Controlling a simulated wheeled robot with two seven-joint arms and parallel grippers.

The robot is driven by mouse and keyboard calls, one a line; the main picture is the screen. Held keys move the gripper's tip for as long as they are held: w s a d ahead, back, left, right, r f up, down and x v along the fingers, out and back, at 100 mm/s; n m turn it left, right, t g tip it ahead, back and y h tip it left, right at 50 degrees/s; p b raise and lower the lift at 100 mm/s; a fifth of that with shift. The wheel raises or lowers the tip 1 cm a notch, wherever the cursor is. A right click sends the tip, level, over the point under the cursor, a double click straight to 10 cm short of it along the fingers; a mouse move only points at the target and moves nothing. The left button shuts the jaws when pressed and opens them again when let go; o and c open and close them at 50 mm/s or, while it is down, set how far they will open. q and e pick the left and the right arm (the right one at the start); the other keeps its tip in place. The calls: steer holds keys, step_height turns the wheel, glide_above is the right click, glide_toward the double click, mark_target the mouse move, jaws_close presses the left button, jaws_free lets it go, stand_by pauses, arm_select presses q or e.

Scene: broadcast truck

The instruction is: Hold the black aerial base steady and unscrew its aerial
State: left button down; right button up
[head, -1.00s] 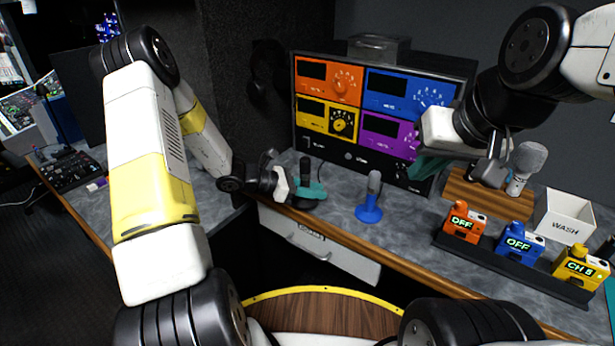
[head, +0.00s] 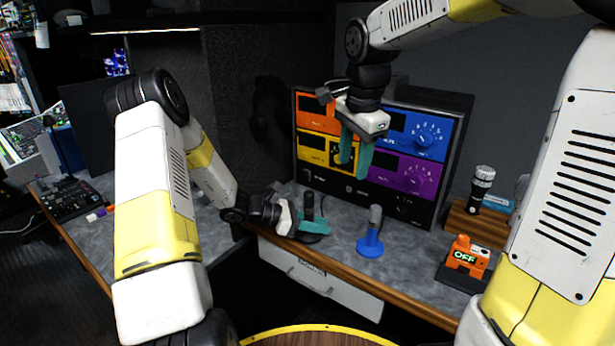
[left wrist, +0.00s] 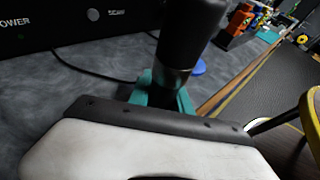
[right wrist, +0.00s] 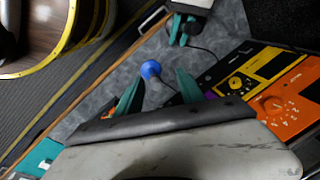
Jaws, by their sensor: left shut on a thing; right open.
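The black aerial base (head: 317,238) stands on the grey desk with a black upright aerial (head: 309,205) on it. My left gripper (head: 311,223) is shut on the base from the left, its teal fingers low around it. In the left wrist view the dark aerial (left wrist: 190,40) rises above the teal fingers (left wrist: 160,95); the foot of the base is hidden. My right gripper (head: 357,155) is open and empty, fingers pointing down, above and to the right of the black aerial, in front of the panel. In the right wrist view its fingers (right wrist: 158,90) are apart.
A blue base with a grey aerial (head: 371,240) stands right of the black one; it also shows in the right wrist view (right wrist: 150,69). The coloured panel rack (head: 420,150) stands behind. An orange unit reading OFF (head: 465,256) sits farther right. A drawer (head: 320,280) is below the desk edge.

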mark_target(307, 202)
steer(key=w+a+f+m, duration=0.2)
steer(key=a+f, duration=0.1)
steer(key=w+a+f+m+g, duration=0.1)
steer(key=w+a+f+m, duration=0.2)
steer(key=a, duration=0.1)
steer(key=w+a+f+m+g, duration=0.1)
steer(key=w+a+f+m, duration=0.2)
steer(key=shift+w+a+f+h, duration=0.15)
steer(key=shift+a+f+h, duration=0.1)
steer(key=shift+a+h, duration=0.15)
steer(key=shift+f, duration=3.95)
steer(key=shift+m, duration=0.3)
jaws_close()
